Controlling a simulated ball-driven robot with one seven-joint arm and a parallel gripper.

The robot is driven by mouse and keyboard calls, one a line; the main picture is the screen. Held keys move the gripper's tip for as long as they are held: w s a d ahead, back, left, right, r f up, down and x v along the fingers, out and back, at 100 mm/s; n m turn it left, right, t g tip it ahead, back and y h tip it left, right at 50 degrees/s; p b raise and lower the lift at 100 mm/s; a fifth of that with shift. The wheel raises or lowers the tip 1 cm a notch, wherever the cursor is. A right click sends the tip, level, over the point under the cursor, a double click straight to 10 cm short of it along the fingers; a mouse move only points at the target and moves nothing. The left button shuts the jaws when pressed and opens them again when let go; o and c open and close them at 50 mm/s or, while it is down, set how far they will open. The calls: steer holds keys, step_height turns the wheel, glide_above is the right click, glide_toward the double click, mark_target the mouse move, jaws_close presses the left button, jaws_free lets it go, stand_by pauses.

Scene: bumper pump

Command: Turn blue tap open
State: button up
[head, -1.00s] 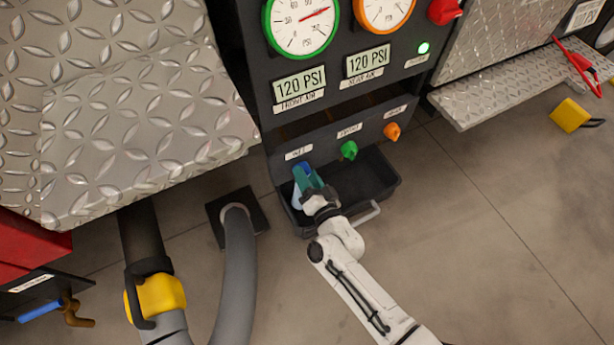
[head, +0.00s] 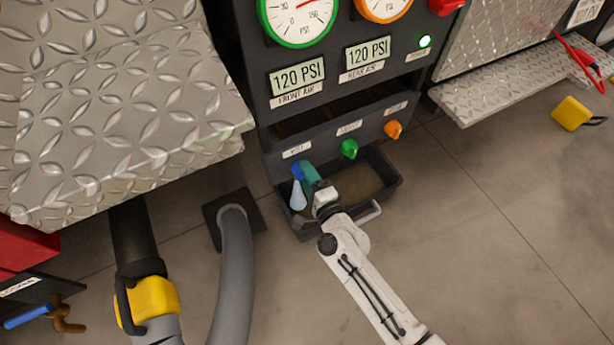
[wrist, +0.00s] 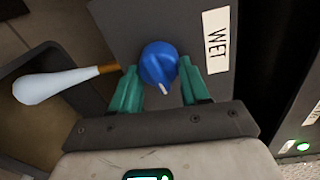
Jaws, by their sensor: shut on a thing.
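The blue tap (head: 297,171) is the leftmost of three taps on the dark panel. In the wrist view the blue knob (wrist: 158,60) sits beside a label reading WET and has a short white mark at its lower edge. My gripper (head: 308,173) is at the tap. Its teal fingers (wrist: 158,78) are on both sides of the knob, shut on it. A brass-coloured spout (wrist: 108,69) sticks out beside the knob. A pale, plume-like stream (wrist: 55,84) comes from it, and shows in the head view (head: 298,196) above the tray.
A black tray (head: 393,192) with a handle stands under the taps, its inside brownish. A green tap (head: 349,149) and an orange tap (head: 393,130) are to the right. A grey hose (head: 236,270) and a yellow coupling (head: 150,303) are at left.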

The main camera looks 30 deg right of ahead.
steer(key=shift+f+m, duration=0.1)
steer(key=shift+m, duration=0.8)
steer(key=o, duration=1.1)
steer(key=shift+c, duration=0.2)
steer(key=s, duration=1)
steer(key=shift+s+r, duration=0.4)
